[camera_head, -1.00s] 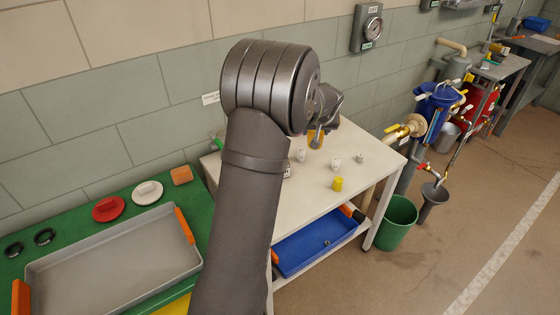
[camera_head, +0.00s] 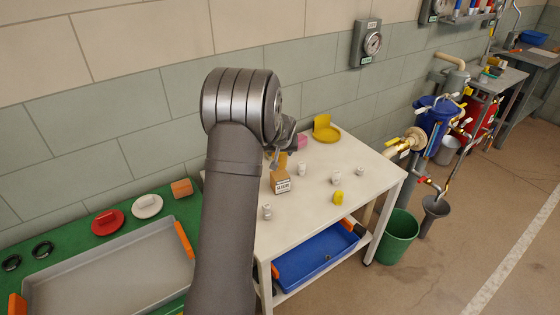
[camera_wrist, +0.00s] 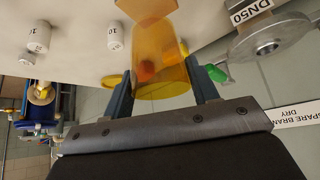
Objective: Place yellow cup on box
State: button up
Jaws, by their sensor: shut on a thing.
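The yellow cup (camera_wrist: 160,62), amber and see-through, is between the two fingers of my gripper (camera_wrist: 163,92) in the wrist view. The gripper is shut on it. In the head view the cup (camera_head: 282,160) shows just above the brown box (camera_head: 281,178), which has a white label and stands on the white table. The gripper (camera_head: 279,152) is partly hidden by my arm. A brown surface, seemingly the box (camera_wrist: 146,8), shows at the top of the wrist view, close to the cup's end. I cannot tell whether cup and box touch.
Several small white weights (camera_head: 302,169) stand around the box on the table (camera_head: 318,212). A metal flange (camera_wrist: 268,36) shows in the wrist view.

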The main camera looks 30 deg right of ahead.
aim_at(280, 160)
jog(key=shift+f, duration=1.95)
jog(key=shift+f, duration=0.15)
jog(key=o, duration=1)
jog(key=shift+r, duration=0.25)
jog(key=v, duration=1.1)
jog(key=shift+s+a+r, duration=0.15)
jog(key=shift+s+r, duration=0.05)
jog(key=shift+r, duration=0.1)
